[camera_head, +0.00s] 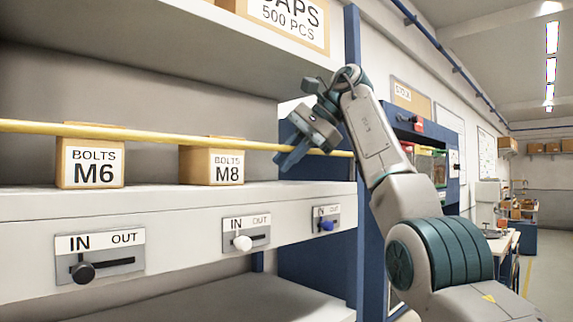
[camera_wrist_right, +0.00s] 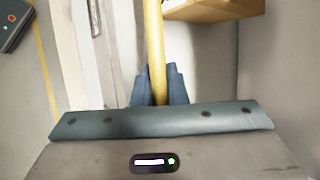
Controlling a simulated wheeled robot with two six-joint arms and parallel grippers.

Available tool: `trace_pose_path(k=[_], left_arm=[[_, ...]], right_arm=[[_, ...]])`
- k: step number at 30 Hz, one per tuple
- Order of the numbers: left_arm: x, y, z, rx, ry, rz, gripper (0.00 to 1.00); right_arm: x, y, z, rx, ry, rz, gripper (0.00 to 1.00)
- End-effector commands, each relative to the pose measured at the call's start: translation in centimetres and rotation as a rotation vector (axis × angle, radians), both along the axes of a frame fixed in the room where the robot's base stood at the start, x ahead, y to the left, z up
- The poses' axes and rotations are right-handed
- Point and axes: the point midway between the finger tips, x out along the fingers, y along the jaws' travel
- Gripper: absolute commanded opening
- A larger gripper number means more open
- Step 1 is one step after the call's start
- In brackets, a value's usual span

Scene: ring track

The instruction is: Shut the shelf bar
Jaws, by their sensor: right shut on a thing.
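The shelf bar (camera_head: 150,136) is a long yellow rod. It runs nearly level across the front of the shelf, in front of the two bolt boxes. My right gripper (camera_head: 290,158) is shut on the bar near its right part. In the right wrist view the bar (camera_wrist_right: 154,45) passes between the blue fingers of the gripper (camera_wrist_right: 159,88). The bar's right end shows just past my gripper, close to the blue shelf post (camera_head: 353,100). Its left end is outside the head view. My left gripper is not in view.
Cardboard boxes marked M6 (camera_head: 95,165) and M8 (camera_head: 212,166) stand on the shelf (camera_head: 180,205) behind the bar. Slider switches with black (camera_head: 83,271), white (camera_head: 242,243) and blue (camera_head: 327,225) knobs sit on the shelf front. An upper shelf (camera_head: 150,40) is above.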

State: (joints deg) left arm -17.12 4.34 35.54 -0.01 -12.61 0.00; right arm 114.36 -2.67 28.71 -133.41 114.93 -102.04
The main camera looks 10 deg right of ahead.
Motion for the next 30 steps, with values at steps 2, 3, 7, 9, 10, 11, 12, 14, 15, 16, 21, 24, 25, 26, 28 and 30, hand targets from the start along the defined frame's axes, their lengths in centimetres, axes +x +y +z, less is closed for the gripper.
trace_pose_path(k=[2, 3, 7, 9, 10, 11, 12, 14, 15, 16, 21, 24, 25, 26, 28, 30], left_arm=[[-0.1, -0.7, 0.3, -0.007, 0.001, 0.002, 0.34], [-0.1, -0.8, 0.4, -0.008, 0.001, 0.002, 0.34], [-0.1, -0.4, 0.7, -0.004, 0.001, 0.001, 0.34], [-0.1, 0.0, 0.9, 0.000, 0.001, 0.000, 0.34], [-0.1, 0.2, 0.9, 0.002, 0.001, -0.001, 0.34], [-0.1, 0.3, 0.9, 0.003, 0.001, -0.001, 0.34], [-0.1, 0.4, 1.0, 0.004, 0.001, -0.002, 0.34], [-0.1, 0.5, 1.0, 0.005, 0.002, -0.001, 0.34], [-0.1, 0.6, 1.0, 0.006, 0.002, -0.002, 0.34], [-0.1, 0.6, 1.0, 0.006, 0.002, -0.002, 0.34], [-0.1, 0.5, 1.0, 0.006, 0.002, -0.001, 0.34], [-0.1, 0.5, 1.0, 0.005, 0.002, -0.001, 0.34], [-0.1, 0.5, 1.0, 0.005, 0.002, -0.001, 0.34], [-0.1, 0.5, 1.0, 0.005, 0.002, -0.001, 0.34], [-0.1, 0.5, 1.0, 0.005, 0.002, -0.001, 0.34], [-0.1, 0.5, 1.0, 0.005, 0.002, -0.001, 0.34]], right_arm=[[0.1, 0.1, 0.1, -0.015, 0.023, 0.001, 0.00], [0.1, 0.1, 0.1, -0.022, 0.031, 0.001, 0.00], [0.2, 0.2, 0.0, -0.041, 0.054, 0.000, 0.00], [0.2, 0.2, 0.0, -0.047, 0.062, 0.001, 0.00], [0.2, 0.2, -0.1, -0.049, 0.064, 0.001, 0.00], [0.2, 0.2, -0.1, -0.052, 0.068, 0.000, 0.00], [0.2, 0.2, -0.1, -0.055, 0.071, 0.001, 0.00], [0.3, 0.2, -0.2, -0.057, 0.075, 0.001, 0.00], [0.3, 0.2, -0.2, -0.059, 0.076, 0.001, 0.00], [0.3, 0.2, -0.2, -0.060, 0.077, 0.000, 0.00], [0.3, 0.3, -0.3, -0.061, 0.078, 0.001, 0.00], [0.3, 0.3, -0.3, -0.061, 0.078, 0.001, 0.00], [0.3, 0.3, -0.3, -0.061, 0.078, 0.001, 0.00], [0.3, 0.3, -0.3, -0.061, 0.078, 0.001, 0.00], [0.3, 0.3, -0.3, -0.061, 0.078, 0.001, 0.14], [0.3, 0.3, -0.3, -0.061, 0.078, 0.001, 0.28]])
